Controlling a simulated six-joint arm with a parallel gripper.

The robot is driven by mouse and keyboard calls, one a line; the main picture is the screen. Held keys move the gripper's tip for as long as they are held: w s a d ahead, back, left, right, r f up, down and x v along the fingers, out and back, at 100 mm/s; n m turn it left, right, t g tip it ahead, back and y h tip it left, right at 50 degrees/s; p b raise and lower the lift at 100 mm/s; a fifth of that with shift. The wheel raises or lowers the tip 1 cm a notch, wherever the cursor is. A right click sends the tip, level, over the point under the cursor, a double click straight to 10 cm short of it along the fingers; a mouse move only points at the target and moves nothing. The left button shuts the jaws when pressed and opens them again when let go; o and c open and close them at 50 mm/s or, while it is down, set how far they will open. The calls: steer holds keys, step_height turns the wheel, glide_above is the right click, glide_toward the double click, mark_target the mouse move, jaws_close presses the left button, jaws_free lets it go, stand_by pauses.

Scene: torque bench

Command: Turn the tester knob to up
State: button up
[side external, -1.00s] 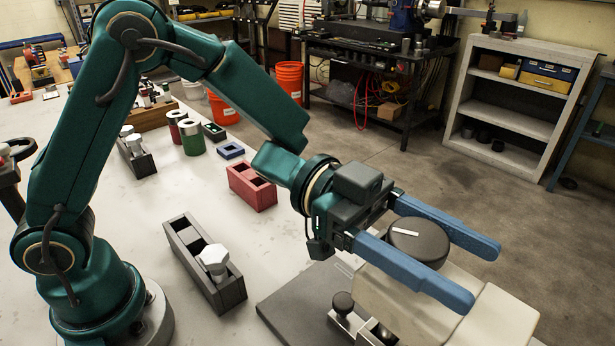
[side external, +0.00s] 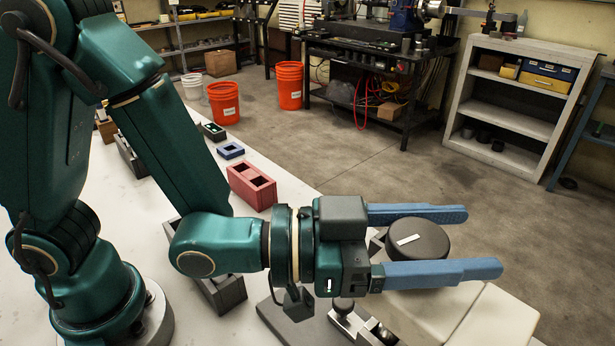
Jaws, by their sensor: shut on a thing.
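The tester knob (side external: 428,243) is a dark round knob with a white line on its top, on the pale tester housing (side external: 490,318) at the lower right. The line slants slightly, its right end higher in the picture. My gripper (side external: 483,241) reaches in from the left, with one blue finger on the far side of the knob and one on the near side. It is shut on the knob. The near finger hides part of the knob's lower side. The fingertips extend past the knob to the right.
A dark grey base plate (side external: 272,322) lies left of the tester, with a small metal clamp (side external: 350,322) beside the housing. A red two-slot block (side external: 252,186) and a blue frame (side external: 231,151) stand on the white bench. A dark grey block (side external: 228,294) is partly behind my arm.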

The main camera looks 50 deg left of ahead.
steer(key=shift+n+t+y, duration=0.5)
steer(key=shift+y, duration=0.1)
steer(key=shift+w+a+r+y, duration=0.1)
steer(key=shift+w+y, duration=0.05)
steer(key=shift+y, duration=0.15)
steer(key=o, duration=1.4)
steer(key=shift+c, duration=0.2)
step_height(320, 180, up, 4)
steer(key=shift+r, duration=0.2)
steer(key=w+a+r, duration=0.3)
steer(key=a+r, duration=0.3)
steer(key=a, duration=0.5)
steer(key=shift+a+r, duration=0.15)
steer(key=shift+r, duration=0.1)
